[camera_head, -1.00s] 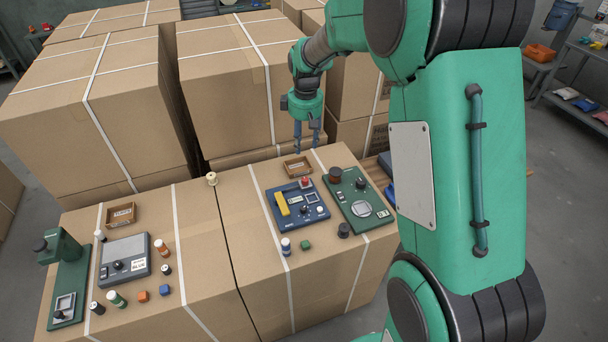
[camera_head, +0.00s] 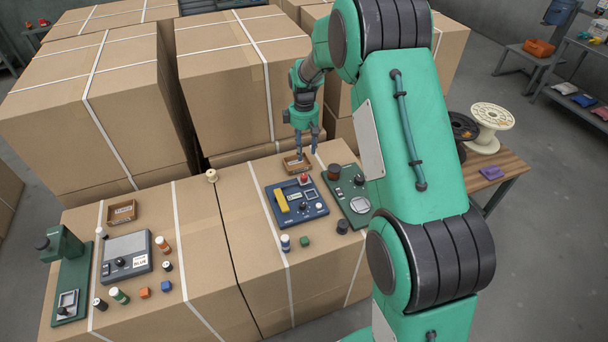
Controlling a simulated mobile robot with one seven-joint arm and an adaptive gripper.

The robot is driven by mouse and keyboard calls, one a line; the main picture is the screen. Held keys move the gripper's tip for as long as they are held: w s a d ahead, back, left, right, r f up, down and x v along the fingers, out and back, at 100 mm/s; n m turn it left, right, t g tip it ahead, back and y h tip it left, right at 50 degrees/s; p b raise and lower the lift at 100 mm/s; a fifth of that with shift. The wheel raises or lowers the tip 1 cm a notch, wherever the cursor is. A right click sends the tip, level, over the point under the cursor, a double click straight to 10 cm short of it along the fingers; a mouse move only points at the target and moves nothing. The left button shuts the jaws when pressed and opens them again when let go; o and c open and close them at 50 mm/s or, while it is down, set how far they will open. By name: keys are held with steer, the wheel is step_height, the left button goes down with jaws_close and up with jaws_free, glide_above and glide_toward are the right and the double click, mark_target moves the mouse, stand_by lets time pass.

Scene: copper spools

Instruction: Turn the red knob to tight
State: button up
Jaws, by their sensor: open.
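A small red knob (camera_head: 304,178) stands at the back right of a blue panel (camera_head: 283,215) on the cardboard-box worktop. The panel also bears a yellow bar (camera_head: 281,200) and a dark knob. Any marking for tight is too small to read. My gripper (camera_head: 307,155) is open and empty, pointing down. In the picture it is just above and behind the red knob, over the small brown tray (camera_head: 290,168). Its exact height above the worktop is hard to tell.
A green panel (camera_head: 352,212) with a dark knob stands right of the blue one. Small spools (camera_head: 285,243) and a green cube (camera_head: 305,242) lie in front. A grey panel (camera_head: 136,245) and a green press (camera_head: 62,243) stand left. Tall boxes (camera_head: 225,80) rise behind.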

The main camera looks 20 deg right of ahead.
mark_target(304, 176)
steer(key=shift+f, duration=0.1)
step_height(304, 176, down, 14)
steer(key=shift+r+b, duration=0.2)
steer(key=shift+b, duration=1)
jaws_close()
